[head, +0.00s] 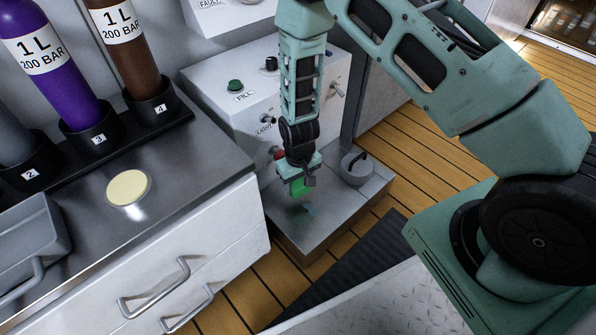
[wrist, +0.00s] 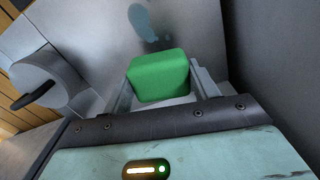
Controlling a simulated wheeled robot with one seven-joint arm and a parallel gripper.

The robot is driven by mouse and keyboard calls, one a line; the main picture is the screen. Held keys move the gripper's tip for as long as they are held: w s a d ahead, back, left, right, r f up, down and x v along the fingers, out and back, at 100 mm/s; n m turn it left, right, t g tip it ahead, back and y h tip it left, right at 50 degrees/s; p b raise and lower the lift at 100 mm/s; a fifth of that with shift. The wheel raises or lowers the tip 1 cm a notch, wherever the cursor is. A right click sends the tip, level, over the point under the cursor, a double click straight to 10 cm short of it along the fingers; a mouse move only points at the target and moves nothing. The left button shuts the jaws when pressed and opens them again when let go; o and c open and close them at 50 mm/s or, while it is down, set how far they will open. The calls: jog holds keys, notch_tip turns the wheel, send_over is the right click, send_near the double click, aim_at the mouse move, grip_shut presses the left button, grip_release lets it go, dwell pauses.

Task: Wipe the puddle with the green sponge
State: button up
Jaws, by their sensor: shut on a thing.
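The green sponge (head: 298,188) is held between the fingers of my gripper (head: 297,178), above the low metal ledge (head: 345,220) in front of the panel. In the wrist view the sponge (wrist: 160,76) sits between the two fingers of my gripper (wrist: 160,86). The puddle (head: 310,209) is a small bluish patch on the ledge, just below and in front of the sponge. It also shows in the wrist view as a pale blue blot (wrist: 141,19) beyond the sponge. The sponge appears to be apart from the puddle, though its exact height is hard to tell.
A round grey pot-like fitting with a dark handle (head: 357,168) stands on the ledge at right. The panel box (head: 240,105) with knobs rises behind. A counter (head: 185,160) with a cream disc (head: 129,187) and several cylinders is at left.

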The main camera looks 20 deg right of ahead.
jog(key=shift+r+p, duration=1.05)
jog(key=shift+r, duration=0.45)
